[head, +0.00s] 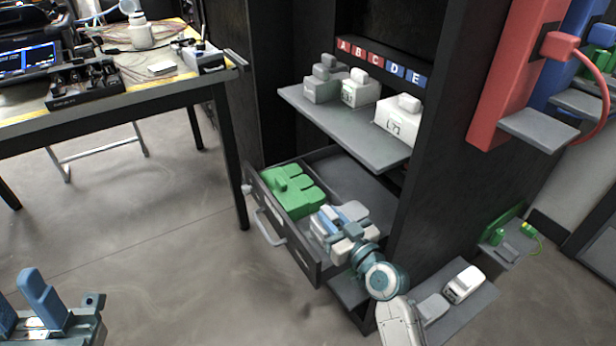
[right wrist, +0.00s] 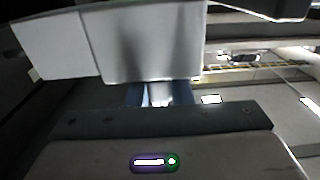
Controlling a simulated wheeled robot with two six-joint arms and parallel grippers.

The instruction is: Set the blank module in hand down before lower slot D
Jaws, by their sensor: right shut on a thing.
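My right gripper (head: 341,220), with blue fingers, is over the front right part of the open drawer (head: 288,248). It is shut on the blank module, a pale block that fills the upper part of the right wrist view (right wrist: 148,42); the blue fingers (right wrist: 160,94) show just below it. In the head view the gripper largely hides the module. My left gripper (head: 22,305) is at the lower left with its blue fingers apart, far from the cabinet. A label strip (head: 382,62) reads A to E above the upper shelf (head: 335,122). I cannot make out a label for lower slot D.
Green modules (head: 290,190) lie in the drawer's left part. Grey and white modules (head: 360,88) stand on the upper shelf, right above the drawer. A white module (head: 463,284) rests on a low shelf at right. A workbench (head: 110,105) stands at left; the floor between is clear.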

